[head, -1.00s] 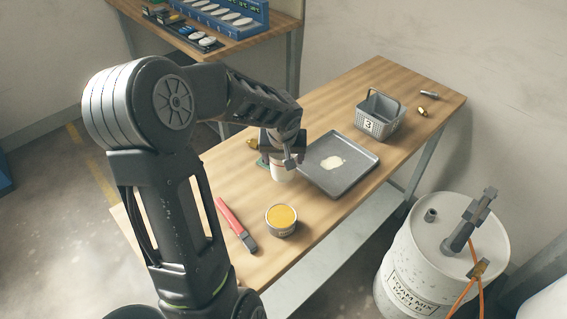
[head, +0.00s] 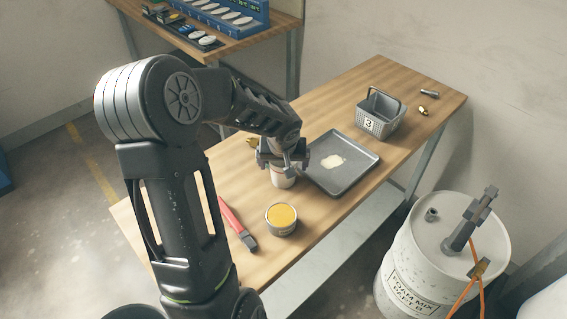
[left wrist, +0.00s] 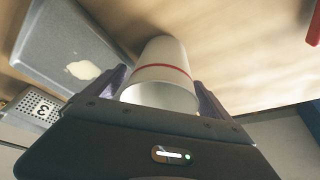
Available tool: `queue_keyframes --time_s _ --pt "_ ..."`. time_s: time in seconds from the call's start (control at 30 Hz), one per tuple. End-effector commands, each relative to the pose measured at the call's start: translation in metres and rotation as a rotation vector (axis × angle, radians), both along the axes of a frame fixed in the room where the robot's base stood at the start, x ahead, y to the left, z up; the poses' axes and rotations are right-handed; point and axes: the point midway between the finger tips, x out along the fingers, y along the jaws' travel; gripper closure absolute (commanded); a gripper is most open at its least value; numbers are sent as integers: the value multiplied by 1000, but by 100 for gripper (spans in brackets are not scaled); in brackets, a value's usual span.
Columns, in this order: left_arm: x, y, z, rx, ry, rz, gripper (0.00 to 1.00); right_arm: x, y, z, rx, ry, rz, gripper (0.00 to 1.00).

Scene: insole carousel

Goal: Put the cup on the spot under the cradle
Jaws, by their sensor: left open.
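The cup (head: 283,179) is white with a red band and stands at the table's middle, just left of the grey tray; its upper part is hidden by my gripper in the head view. In the left wrist view the cup (left wrist: 160,72) has its open mouth towards the camera. My left gripper (head: 282,157) is open at the cup's upper part, with one finger on either side of it in the wrist view. I cannot tell whether either finger touches it. I cannot make out a cradle or the spot under it. My right gripper is not in view.
The grey tray (head: 357,176) with a cream splash lies right of the cup. An open yellow-filled tin (head: 281,219) and a red-handled tool (head: 237,224) lie in front. A grey basket (head: 380,116) marked 3 stands farther back. A white drum (head: 425,260) stands beside the table.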

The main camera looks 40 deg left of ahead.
Motion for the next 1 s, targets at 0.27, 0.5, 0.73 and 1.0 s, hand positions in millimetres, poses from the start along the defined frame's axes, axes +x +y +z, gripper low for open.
queue_keyframes --time_s 0.27,0.5,0.73,1.0 --pt "0 0 5 0 0 0 7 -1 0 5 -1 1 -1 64" --pt "-9 -7 34 3 -5 1 7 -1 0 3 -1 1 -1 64" --pt "-23 -20 79 4 -6 0 7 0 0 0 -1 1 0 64" --pt "-34 -29 111 1 -2 -1 7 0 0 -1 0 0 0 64"
